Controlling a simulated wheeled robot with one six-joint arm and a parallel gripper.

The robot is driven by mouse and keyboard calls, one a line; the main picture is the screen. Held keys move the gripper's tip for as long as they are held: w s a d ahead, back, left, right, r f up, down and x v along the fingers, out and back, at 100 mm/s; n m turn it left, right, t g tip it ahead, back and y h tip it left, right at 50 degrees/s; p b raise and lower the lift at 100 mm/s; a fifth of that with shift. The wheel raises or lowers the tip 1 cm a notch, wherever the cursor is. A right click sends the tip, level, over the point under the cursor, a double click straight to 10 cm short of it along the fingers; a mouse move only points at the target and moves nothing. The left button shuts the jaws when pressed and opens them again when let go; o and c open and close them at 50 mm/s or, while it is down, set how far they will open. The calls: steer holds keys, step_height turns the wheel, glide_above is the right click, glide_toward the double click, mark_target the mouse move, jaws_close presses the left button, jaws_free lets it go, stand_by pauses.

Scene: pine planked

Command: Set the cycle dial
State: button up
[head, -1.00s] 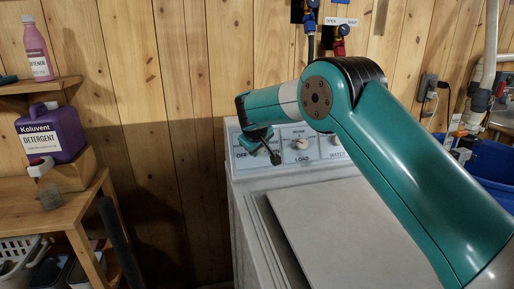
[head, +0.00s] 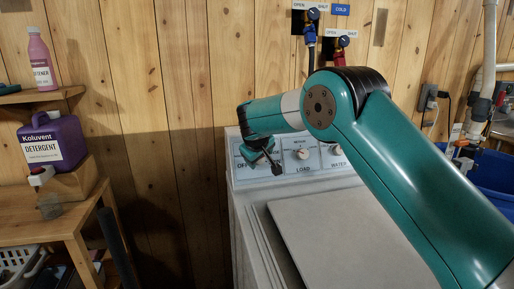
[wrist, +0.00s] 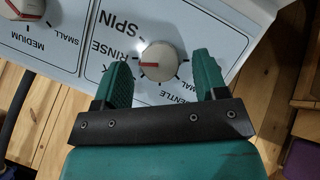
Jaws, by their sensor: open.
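The cycle dial (wrist: 168,62) is a round pale knob with a red pointer on the washer's light control panel. In the wrist view it lies between the fingers of my open gripper (wrist: 163,66), with gaps at both sides. Its red pointer is turned to the left of the picture, near the RINSE lettering. SPIN and part of GENTLE also show around it. In the head view my gripper (head: 262,155) is at the left end of the panel (head: 243,178) and hides the dial; the OFF lettering shows beside it.
The load knob (head: 303,154) sits just right of my gripper, and a water knob (head: 337,150) lies farther right, partly behind my arm. The washer lid (head: 325,230) is in front. Valves hang on the wall above. A purple detergent jug (head: 55,142) stands on a wooden riser at left.

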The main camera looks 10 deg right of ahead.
steer(key=b+v, duration=0.2)
steer(key=v, duration=1.5)
steer(key=shift+r, duration=0.1)
steer(key=s+f+g+y, duration=0.2)
steer(key=s, duration=1.1)
steer(key=s+f+n+g+y+p, duration=0.1)
steer(key=s+f+g+y, duration=0.1)
steer(key=s, duration=1.1)
steer(key=s+f+g+y, duration=0.3)
steer(key=s, duration=1)
steer(key=shift+s+a+n+g, duration=0.15)
steer(key=shift+a+n+g, duration=0.15)
